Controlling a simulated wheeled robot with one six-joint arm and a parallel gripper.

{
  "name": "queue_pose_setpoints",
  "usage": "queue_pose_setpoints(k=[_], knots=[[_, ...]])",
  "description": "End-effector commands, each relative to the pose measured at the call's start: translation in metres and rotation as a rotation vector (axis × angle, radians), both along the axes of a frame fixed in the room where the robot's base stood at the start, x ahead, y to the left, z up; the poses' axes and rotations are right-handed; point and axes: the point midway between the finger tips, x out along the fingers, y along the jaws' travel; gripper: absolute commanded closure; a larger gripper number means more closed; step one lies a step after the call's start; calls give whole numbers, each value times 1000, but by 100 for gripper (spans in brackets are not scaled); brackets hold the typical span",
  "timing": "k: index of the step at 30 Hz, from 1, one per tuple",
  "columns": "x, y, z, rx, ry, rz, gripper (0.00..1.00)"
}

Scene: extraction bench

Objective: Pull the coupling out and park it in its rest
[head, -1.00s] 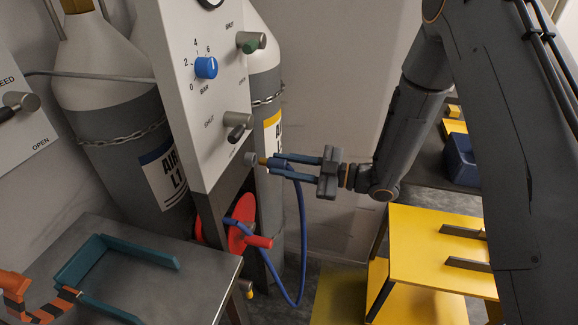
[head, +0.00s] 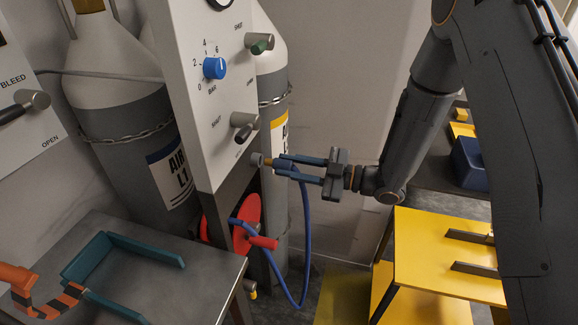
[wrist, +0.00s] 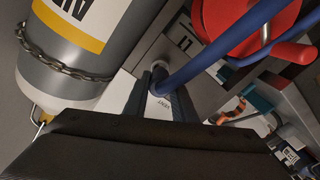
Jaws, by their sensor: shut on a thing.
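The coupling (head: 268,161) is a small brass-tipped end on a blue hose (head: 304,230). Its tip is at the grey port (head: 256,159) low on the white panel's edge; I cannot tell how deep it sits. My gripper (head: 284,166) is shut on the coupling, reaching in level from the right. The hose hangs down in a loop to the red reel (head: 247,224). In the wrist view the hose (wrist: 200,55) runs up right from between the fingers, which hide most of the coupling. I cannot tell which holder is its rest.
The white panel (head: 228,120) carries a blue knob (head: 214,68) and valve handles. Gas cylinders (head: 125,130) stand chained behind. A metal table (head: 195,290) with a teal bracket (head: 145,248) is at lower left. A yellow stand (head: 425,255) with dark rails is at right.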

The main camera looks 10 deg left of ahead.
Motion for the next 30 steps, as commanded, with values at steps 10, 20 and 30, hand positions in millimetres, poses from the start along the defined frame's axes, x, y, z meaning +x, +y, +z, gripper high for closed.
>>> queue_pose_setpoints(k=[10, 20, 30], knots=[[0, 0, 0, 0, 0, 0, 100], [0, 3, 0, 0, 0, 0, 100], [1, 11, 0, 0, 0, 1, 100]])
